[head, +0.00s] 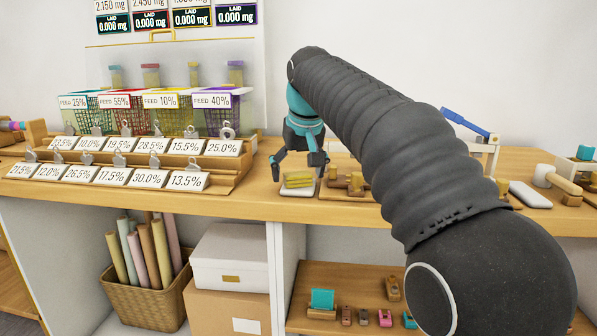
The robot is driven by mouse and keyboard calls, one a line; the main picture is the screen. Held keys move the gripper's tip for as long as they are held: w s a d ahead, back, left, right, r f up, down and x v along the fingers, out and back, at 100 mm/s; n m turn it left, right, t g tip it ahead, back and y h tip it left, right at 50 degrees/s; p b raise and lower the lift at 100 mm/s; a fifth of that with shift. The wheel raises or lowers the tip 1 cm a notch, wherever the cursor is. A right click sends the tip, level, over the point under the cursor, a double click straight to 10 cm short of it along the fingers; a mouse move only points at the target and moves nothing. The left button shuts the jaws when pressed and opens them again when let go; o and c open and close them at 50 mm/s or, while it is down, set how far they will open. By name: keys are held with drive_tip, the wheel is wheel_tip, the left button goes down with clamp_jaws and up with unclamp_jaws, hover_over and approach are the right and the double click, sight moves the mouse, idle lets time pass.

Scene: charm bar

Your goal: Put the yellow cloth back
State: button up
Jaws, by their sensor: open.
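The yellow cloth (298,181) looks like a small folded, striped yellow pad. It lies on a small pale tray (297,192) near the front edge of the wooden counter. My gripper (297,168) points down just above the cloth, with its fingers spread to the left and right of it. The gripper is open, and I cannot tell whether a finger touches the cloth. My dark sleeved arm comes from the lower right and hides part of the counter behind it.
A stepped rack with percentage cards (150,146) stands left of the gripper. Feed baskets (163,113) stand behind it. Wooden blocks (352,184) sit close on the right. A white pad (530,194) and a mallet (552,180) lie farther right. The counter edge (250,212) is near.

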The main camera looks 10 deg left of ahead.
drive_tip(key=p+v, duration=0.1)
drive_tip(key=v, duration=1.1)
drive_tip(key=shift+r+p, duration=0.15)
drive_tip(key=shift+p, duration=0.2)
drive_tip(key=s+d+f+m, duration=0.1)
drive_tip(key=s+d+f, duration=0.35)
drive_tip(key=d, duration=0.25)
drive_tip(key=s+d+f+m, duration=0.1)
drive_tip(key=s+d+f, duration=0.2)
drive_tip(key=s+d, duration=0.3)
drive_tip(key=s+d+f+m+h, duration=0.1)
drive_tip(key=s+d+f, duration=0.3)
drive_tip(key=s+f, duration=0.4)
drive_tip(key=s+d+f+m+t, duration=0.1)
drive_tip(key=s+d+f, duration=0.4)
drive_tip(key=f, duration=0.9)
drive_tip(key=s, duration=0.3)
drive_tip(key=shift+s+f+h, duration=0.25)
drive_tip(key=shift+s+h, duration=0.15)
